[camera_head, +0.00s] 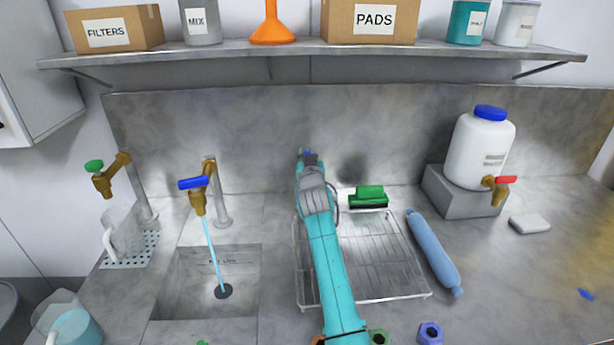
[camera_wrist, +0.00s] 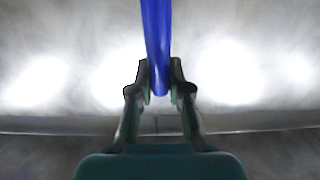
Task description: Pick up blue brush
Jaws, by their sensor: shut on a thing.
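My gripper (camera_wrist: 160,78) is shut on a long blue handle, the blue brush (camera_wrist: 156,35), which runs from the top edge of the wrist view down between the two fingers. The brush's bristles do not show. In the head view my arm reaches over the wire drying rack (camera_head: 412,293) towards the back wall. A small bit of blue (camera_head: 311,158) shows just beyond my gripper (camera_head: 306,156). Most of the brush is hidden there by my arm.
A green brush (camera_head: 369,197) lies at the rack's back. A light-blue roller-shaped thing (camera_head: 435,255) lies right of the rack. A sink (camera_head: 205,285) with running water is on the left. A white jug (camera_head: 481,150) stands right. A shelf (camera_head: 310,48) hangs above.

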